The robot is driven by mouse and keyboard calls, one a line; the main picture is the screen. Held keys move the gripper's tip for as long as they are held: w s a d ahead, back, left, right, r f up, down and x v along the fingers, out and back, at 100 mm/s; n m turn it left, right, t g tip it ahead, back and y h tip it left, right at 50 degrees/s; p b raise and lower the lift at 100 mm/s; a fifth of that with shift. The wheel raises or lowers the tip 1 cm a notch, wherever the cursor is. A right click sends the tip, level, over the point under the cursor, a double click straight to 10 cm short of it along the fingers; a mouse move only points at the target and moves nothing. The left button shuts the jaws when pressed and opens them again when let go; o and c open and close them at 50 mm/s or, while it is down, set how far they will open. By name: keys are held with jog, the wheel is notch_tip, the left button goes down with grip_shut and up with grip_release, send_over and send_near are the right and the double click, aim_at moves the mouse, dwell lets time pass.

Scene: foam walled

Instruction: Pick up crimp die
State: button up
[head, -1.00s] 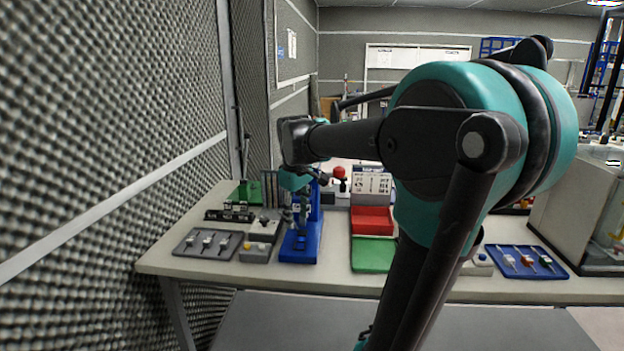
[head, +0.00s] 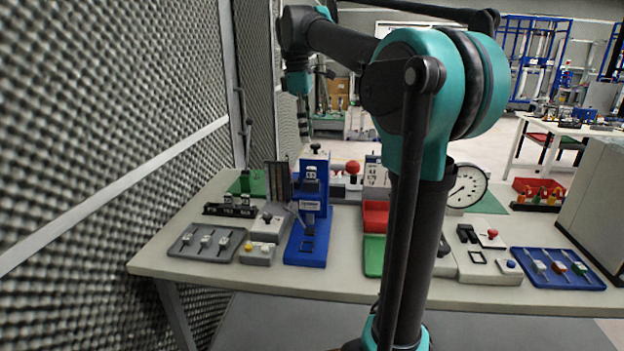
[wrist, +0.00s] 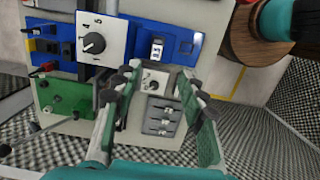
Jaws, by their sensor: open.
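Several crimp dies, dark blocks with pale number labels, sit in a black rack (head: 230,208) at the left of the bench in the head view. Another pale-labelled block (head: 311,173) sits in the tall blue press (head: 306,240). I cannot tell which one the task means. My gripper (head: 304,132) is high above the bench, behind and above the press, touching nothing. In the wrist view my gripper (wrist: 158,76) is open and empty, its two fingers spread. A pale label on the blue press (wrist: 157,48) shows ahead of them. The left finger hides part of the rack area.
A grey tray (head: 181,251) with small tools and a grey button box (head: 257,256) stand at the front left. A foam wall borders the left.

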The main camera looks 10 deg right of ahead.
send_over(311, 168)
jog(key=f, duration=0.6)
jog(key=shift+s+a+f, duration=0.2)
jog(key=shift+a, duration=0.05)
jog(key=shift+w+d+f, duration=0.1)
jog(key=shift+d+f, duration=0.05)
jog(key=shift+f, duration=1.2)
jog(key=shift+w+d+f, duration=0.1)
jog(key=shift+d+f, duration=0.05)
jog(key=shift+f, duration=1.2)
grip_shut()
